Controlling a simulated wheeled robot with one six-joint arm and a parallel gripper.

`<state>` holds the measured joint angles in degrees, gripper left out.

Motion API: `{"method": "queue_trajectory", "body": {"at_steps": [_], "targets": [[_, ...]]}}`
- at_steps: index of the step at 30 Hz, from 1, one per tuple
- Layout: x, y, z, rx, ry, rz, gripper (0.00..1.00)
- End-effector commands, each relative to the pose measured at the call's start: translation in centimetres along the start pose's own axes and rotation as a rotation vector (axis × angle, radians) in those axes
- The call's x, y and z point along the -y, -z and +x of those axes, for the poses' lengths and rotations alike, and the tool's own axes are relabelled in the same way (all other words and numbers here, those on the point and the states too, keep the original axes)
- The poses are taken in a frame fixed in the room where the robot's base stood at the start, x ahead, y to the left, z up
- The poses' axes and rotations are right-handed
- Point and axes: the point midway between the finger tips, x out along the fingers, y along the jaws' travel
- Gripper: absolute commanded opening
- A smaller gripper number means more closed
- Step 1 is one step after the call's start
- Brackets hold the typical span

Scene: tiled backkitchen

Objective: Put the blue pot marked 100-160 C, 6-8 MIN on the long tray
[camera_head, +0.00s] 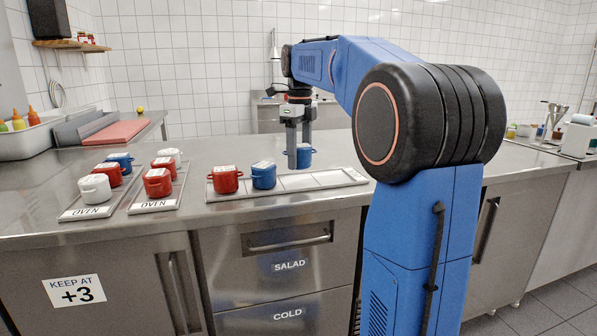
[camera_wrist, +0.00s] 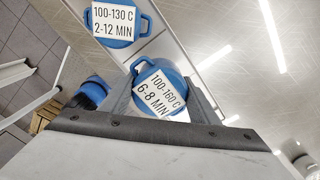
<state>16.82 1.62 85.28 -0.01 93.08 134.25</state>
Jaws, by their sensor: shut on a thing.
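The blue pot marked 100-160 C, 6-8 MIN (camera_wrist: 146,72) is between the fingers of my gripper (camera_wrist: 162,98) in the wrist view, label facing the camera. In the head view my gripper (camera_head: 298,158) is shut on this blue pot (camera_head: 305,154), at the back edge of the long tray (camera_head: 318,181), near its middle. I cannot tell whether the pot touches the tray or hangs just above it. A red pot (camera_head: 225,179) and another blue pot (camera_head: 263,175) stand on the tray's left part. That blue pot, marked 100-130 C, 2-12 MIN (camera_wrist: 117,20), also shows in the wrist view.
Two smaller OVEN trays (camera_head: 77,213) (camera_head: 146,207) at the left hold red, white and blue pots. A red board (camera_head: 115,132) lies behind them. The long tray's right part is empty, and the counter (camera_head: 200,155) behind it is clear.

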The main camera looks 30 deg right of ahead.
Motion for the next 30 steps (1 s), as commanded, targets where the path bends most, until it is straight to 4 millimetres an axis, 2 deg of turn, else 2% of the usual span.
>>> {"method": "queue_trajectory", "body": {"at_steps": [5,14,25,26,27,28,30], "targets": [[0.0,0.0,0.9,0.0,0.0,0.0,0.24],[0.0,0.0,4.5,0.0,0.0,-0.001,0.24],[0.0,0.0,4.8,0.0,0.0,-0.001,0.24],[0.0,0.0,4.9,0.0,0.0,-0.001,0.6],[0.0,0.0,4.8,0.0,0.0,-0.001,0.7],[0.0,0.0,4.8,0.0,0.0,-0.001,0.74],[0.0,0.0,4.8,0.0,0.0,-0.001,0.74]]}}
